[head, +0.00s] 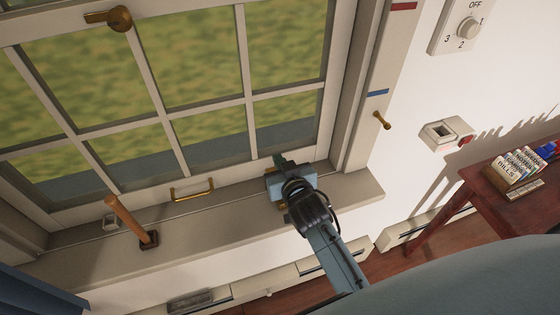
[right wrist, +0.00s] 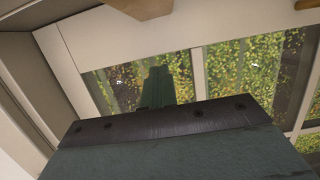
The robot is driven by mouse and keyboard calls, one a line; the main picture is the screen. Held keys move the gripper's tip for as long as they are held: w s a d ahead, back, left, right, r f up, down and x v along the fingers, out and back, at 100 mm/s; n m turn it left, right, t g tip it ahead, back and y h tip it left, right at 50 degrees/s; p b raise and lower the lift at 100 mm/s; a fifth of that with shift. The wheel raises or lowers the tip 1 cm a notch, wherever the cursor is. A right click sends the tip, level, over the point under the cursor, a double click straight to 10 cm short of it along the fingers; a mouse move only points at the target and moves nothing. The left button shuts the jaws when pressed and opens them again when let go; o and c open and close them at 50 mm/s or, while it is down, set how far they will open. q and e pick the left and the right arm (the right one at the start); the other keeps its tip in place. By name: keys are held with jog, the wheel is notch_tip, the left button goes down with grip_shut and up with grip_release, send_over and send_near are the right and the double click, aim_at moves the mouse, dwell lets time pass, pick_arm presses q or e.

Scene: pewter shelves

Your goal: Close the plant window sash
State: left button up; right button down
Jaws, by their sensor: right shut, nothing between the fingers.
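The pale window sash (head: 247,60) with several panes fills the upper left of the head view. A brass handle (head: 192,190) is on its bottom rail, and a brass latch (head: 118,18) is at the top. Whether a gap lies under the rail is unclear. My right gripper (head: 280,162) is shut and empty, right of the handle, in front of the rail's right part. I cannot tell whether it touches the rail. In the right wrist view its green fingers (right wrist: 158,88) stand together before the panes (right wrist: 245,70). My left gripper is out of view.
An orange-brown wooden stick (head: 130,220) with a dark foot leans on the sill (head: 215,213), left of the handle. A brass peg (head: 382,120) is on the right frame. A dial (head: 467,28) and small box (head: 447,132) are on the wall. A red-brown table (head: 505,205) stands right.

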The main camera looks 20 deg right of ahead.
jog(key=r+p, duration=0.3)
jog(key=shift+s+r, duration=0.2)
jog(key=shift+r, duration=0.05)
jog(key=v, duration=0.9)
jog(key=shift+s+f+b, duration=0.2)
jog(key=shift+s+b, duration=0.1)
